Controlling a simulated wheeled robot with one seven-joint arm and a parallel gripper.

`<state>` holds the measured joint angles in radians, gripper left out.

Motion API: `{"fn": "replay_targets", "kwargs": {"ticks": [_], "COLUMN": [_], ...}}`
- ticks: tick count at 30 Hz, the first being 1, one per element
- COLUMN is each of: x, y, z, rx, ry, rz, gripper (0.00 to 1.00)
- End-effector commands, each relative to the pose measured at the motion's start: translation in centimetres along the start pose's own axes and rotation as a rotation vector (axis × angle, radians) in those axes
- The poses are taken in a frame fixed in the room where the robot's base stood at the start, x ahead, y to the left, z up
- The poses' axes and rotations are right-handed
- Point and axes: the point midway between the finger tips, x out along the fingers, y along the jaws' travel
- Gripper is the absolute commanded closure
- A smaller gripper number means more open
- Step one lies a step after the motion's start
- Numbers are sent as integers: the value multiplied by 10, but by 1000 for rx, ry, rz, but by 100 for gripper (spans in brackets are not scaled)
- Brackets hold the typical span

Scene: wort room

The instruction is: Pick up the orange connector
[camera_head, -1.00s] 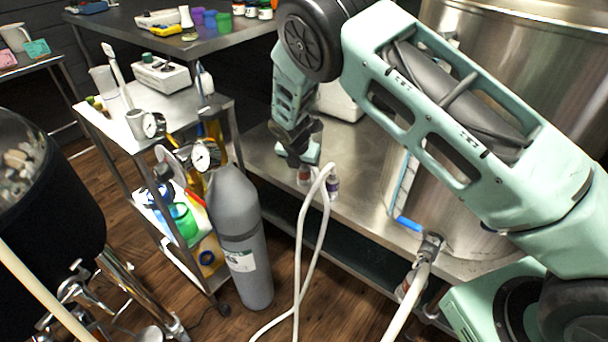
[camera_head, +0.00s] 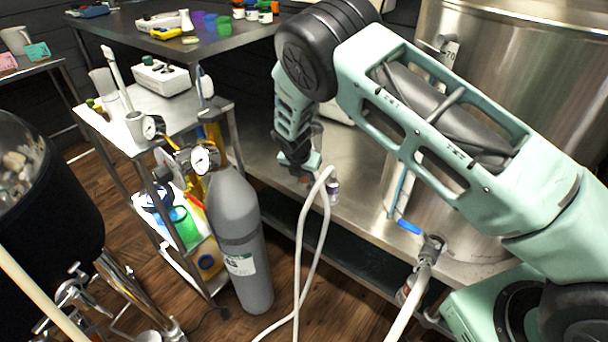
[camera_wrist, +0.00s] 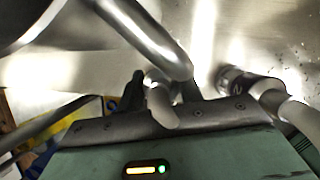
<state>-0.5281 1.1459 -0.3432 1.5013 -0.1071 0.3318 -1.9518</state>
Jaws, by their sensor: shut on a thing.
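My gripper (camera_head: 303,172) is low over the steel bench, beside the top of a white hose (camera_head: 322,215). A small reddish-orange piece, which looks like the orange connector (camera_head: 304,178), shows at its fingertips and is mostly hidden. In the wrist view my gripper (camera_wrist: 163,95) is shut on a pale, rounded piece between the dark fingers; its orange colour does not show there. A second connector, white and purple (camera_head: 333,191), is at the hose just right of my gripper.
A steel tank (camera_head: 530,60) stands on the bench (camera_head: 355,180). A blue-handled valve (camera_head: 409,227) and a fitting with a thick hose (camera_head: 425,262) are at front right. A grey gas cylinder (camera_head: 240,230) and a loaded cart (camera_head: 190,90) stand left.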

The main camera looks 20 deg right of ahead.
Motion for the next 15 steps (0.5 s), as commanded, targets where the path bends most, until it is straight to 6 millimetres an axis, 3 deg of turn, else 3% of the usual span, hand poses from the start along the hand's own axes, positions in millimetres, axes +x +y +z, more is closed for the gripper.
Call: {"fn": "replay_targets", "kwargs": {"ticks": [4, 15], "x": [-7, -30], "y": [0, 1], "z": [4, -57], "rx": [1, -6], "ry": [-1, 0], "rz": [2, 1], "gripper": [91, 91]}}
